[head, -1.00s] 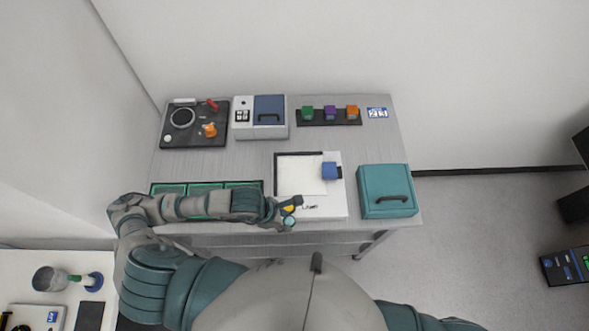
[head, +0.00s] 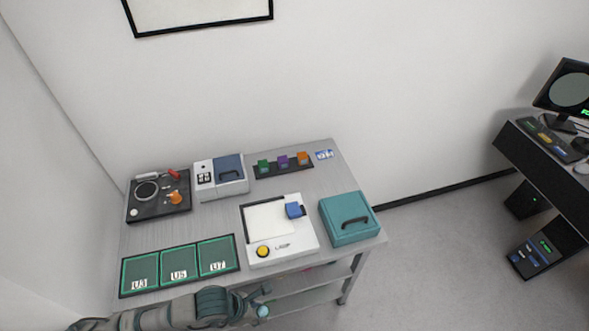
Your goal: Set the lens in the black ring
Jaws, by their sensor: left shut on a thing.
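A black ring (head: 147,190) lies on the dark plate (head: 143,210) at the back left of the metal table. No lens shows in it. My left gripper (head: 262,300) is at the bottom of the head view, by the table's front edge and apart from the ring. It is shut on a small, pale-blue round thing, seemingly the lens (head: 262,311). The fingers partly hide it, and it is too small to be sure. My right gripper is out of view.
The plate also bears an orange knob (head: 175,198) and a red handle (head: 173,174). Green-edged trays (head: 180,264) lie front left. A white device with a yellow button (head: 263,251) and a teal case (head: 348,218) stand to the right. Bare tabletop (head: 205,217) separates trays and plate.

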